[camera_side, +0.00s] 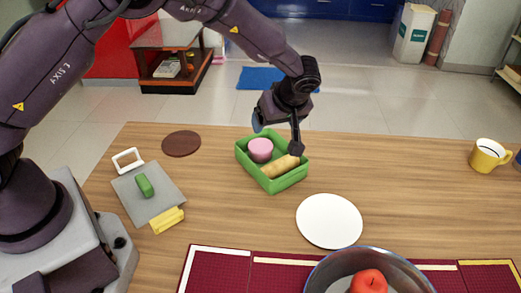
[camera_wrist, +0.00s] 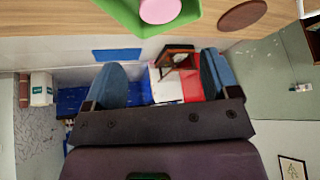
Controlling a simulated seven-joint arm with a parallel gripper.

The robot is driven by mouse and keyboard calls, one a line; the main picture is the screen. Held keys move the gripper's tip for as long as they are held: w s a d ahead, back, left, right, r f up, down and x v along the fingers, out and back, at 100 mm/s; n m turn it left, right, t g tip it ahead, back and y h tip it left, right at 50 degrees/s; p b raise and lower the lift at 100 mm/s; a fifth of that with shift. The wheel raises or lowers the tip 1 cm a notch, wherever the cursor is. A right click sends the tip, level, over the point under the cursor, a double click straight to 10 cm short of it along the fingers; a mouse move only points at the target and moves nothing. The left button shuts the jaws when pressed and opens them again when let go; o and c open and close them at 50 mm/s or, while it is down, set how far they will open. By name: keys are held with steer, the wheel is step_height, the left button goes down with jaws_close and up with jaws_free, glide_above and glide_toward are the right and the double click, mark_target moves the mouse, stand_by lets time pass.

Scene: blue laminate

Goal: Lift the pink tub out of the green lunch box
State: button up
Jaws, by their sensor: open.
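The pink tub (camera_side: 260,149) sits in the back left part of the green lunch box (camera_side: 279,185), beside a tan, roll-shaped item (camera_side: 280,167). In the wrist view the tub (camera_wrist: 160,10) and part of the box (camera_wrist: 128,17) show at the top edge, cut off by the frame. My gripper (camera_side: 277,137) is over the box, with its fingers apart. In the wrist view my gripper (camera_wrist: 160,82) has its two blue fingers wide apart with nothing between them. I cannot tell the exact gap between the fingers and the tub.
A brown disc (camera_side: 181,144) lies left of the box, with a grey board (camera_side: 147,197) nearer my base. A white plate (camera_side: 329,221) and a metal bowl (camera_side: 325,276) holding a red apple (camera_side: 369,282) are in front. A yellow mug (camera_side: 487,157) stands far right. The table's right middle is clear.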

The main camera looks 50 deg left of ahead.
mark_target(261, 145)
steer(key=shift+n, duration=0.8)
steer(key=x, duration=1.3)
steer(key=shift+s+d, duration=0.1)
steer(key=shift+s, duration=0.05)
steer(key=shift+c, duration=0.5)
steer(key=c, duration=0.6)
